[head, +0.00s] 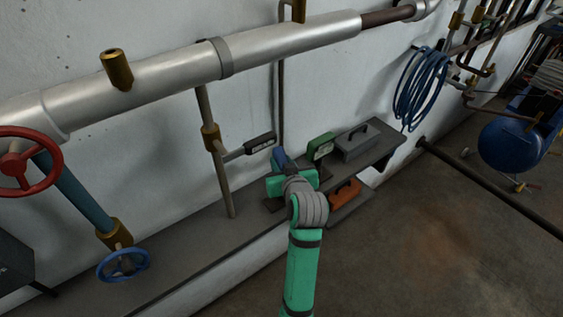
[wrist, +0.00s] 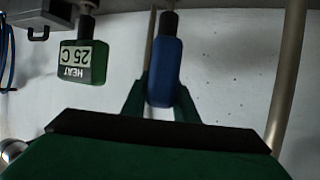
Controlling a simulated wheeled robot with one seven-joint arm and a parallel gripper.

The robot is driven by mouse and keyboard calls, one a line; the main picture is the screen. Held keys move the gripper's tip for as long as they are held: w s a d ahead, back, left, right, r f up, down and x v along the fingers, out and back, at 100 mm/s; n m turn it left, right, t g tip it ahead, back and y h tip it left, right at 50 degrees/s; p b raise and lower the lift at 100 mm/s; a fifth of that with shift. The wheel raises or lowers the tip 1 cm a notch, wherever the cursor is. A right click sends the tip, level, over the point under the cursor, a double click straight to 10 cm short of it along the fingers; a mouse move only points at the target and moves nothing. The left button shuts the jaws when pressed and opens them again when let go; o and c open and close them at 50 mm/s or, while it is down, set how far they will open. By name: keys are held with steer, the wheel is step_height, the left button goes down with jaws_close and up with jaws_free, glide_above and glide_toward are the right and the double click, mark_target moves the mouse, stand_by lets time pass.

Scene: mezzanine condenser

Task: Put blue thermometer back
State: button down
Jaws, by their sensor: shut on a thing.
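The blue thermometer (wrist: 165,72) is a rounded blue block with a dark stem, between the two green fingers of my gripper (wrist: 161,98) in the wrist view. In the head view my gripper (head: 290,183) is near the wall, with the blue thermometer (head: 281,159) showing just above it. A green thermometer (head: 321,146) is just right of my gripper; in the wrist view its label reads "HEAT 25 C" upside down (wrist: 83,62). I cannot tell whether the blue thermometer touches anything besides my fingers.
A grey toolbox (head: 360,145) stands on the shelf (head: 390,154), with an orange toolbox (head: 345,194) below. A thick silver pipe (head: 170,75) crosses above. The floor at right is partly clear.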

steer(key=shift+f, duration=0.3)
steer(key=c, duration=1.3)
jaws_free()
steer(key=shift+c, duration=0.2)
steer(key=v, duration=1.1)
steer(key=s+f+m+t+h, duration=0.1)
steer(key=s+f+m+h, duration=0.2)
steer(key=s+f, duration=1.35)
steer(key=s+a+t, duration=0.1)
steer(key=s+a, duration=0.1)
steer(key=s, duration=1.9)
steer(key=shift+s+f, duration=0.3)
steer(key=shift+f, duration=0.15)
